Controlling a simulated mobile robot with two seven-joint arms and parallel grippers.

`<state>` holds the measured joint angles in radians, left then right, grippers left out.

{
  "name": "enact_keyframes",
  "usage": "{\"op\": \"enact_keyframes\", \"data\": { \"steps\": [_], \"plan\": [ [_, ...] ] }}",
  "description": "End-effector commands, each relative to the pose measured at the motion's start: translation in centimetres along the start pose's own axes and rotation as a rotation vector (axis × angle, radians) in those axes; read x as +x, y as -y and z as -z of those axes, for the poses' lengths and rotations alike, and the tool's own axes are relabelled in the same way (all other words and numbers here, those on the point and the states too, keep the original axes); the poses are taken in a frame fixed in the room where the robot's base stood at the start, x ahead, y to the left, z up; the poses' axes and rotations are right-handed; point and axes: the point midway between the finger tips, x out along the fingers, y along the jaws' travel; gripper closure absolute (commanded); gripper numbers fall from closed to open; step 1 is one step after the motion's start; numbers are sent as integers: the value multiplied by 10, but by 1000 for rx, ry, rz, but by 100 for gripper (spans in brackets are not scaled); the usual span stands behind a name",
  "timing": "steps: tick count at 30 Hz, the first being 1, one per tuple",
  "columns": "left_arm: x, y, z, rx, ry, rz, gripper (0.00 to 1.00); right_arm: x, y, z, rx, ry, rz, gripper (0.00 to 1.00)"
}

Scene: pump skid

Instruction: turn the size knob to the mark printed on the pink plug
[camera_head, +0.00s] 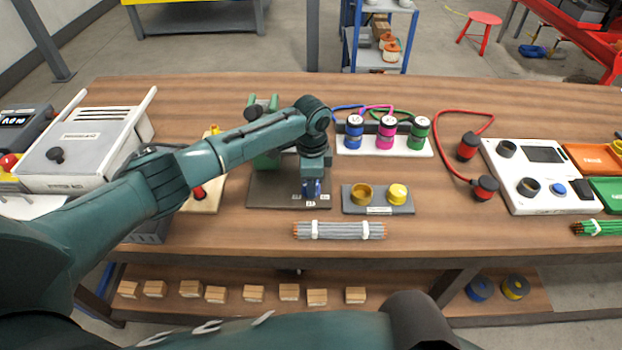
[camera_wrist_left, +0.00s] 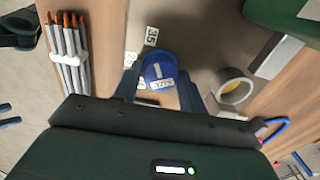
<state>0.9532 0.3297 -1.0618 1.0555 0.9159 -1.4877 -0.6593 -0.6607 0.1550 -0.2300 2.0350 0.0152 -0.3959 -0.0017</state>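My left gripper (camera_head: 312,192) points down over the front right part of a dark base plate (camera_head: 270,196). In the left wrist view its fingers (camera_wrist_left: 160,84) stand on either side of the blue size knob (camera_wrist_left: 158,68), close to it; whether both press on it is unclear. The knob's top bears a white label. White mark tags lie around it, one reading 35 (camera_wrist_left: 151,36); others are partly hidden. The pink plug (camera_head: 386,132) stands upright between a blue and a green plug on a white block. Its printed mark is too small to read. My right gripper is out of view.
A green stand (camera_head: 266,158) rises behind the plate, partly behind my arm. A grey tray with two yellow pieces (camera_head: 378,209) sits right of the plate. A grey cable bundle (camera_head: 339,230) lies in front. A white panel (camera_head: 542,176) with knobs stands at right.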

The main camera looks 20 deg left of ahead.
Motion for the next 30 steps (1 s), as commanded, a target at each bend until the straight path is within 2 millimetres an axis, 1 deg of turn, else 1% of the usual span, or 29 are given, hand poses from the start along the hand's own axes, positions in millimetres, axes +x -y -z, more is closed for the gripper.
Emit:
{"op": "enact_keyframes", "data": {
  "steps": [1, 6, 13, 17, 20, 27, 30],
  "plan": [
    [0, 0, 0, 0, 0, 0, 54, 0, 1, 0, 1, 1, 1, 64],
    [0, 0, 0, -2, 0, 0, 41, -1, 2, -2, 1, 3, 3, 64],
    [-1, 0, 0, -3, 1, 0, 41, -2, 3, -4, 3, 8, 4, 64],
    [-9, 0, 0, -3, 0, 0, 41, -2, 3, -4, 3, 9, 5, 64],
    [-25, 1, 0, -3, -1, 2, 41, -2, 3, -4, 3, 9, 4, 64],
    [-79, 1, 0, -1, -2, 4, 41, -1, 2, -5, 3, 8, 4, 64],
    [-99, 1, 0, -2, -1, 3, 41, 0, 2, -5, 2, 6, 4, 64]
  ]
}}
